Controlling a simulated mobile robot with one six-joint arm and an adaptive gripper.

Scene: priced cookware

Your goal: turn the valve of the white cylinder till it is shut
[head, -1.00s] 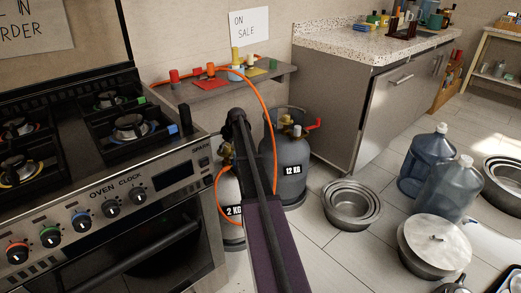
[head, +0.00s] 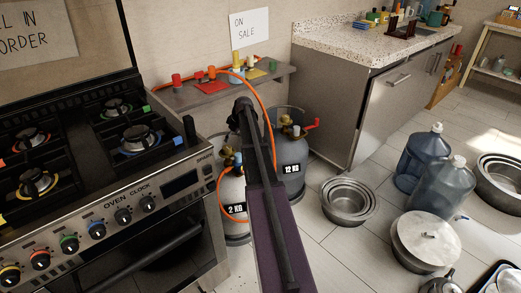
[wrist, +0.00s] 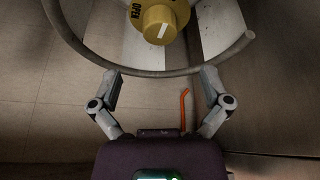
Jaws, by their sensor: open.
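The white cylinder (head: 233,192), labelled 2 KG, stands on the floor beside the stove, partly hidden by my arm. Its brass-coloured valve (head: 229,158) shows just left of my arm, with an orange hose near it. In the wrist view, a yellow round knob (wrist: 159,23) with a pale mark stands beside a yellow OPEN label. A curved metal ring (wrist: 150,71) passes between the knob and my gripper (wrist: 162,88). My gripper is open and empty, its two fingers apart below the knob, not touching it. In the head view, my arm hides the fingers.
A grey 12 KG cylinder (head: 291,160) with a red handle stands close behind on the right. The stove (head: 110,190) is at left, a shelf (head: 195,95) behind. Steel bowls (head: 348,201), a lidded pot (head: 425,240) and water jugs (head: 445,190) stand on the floor at right.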

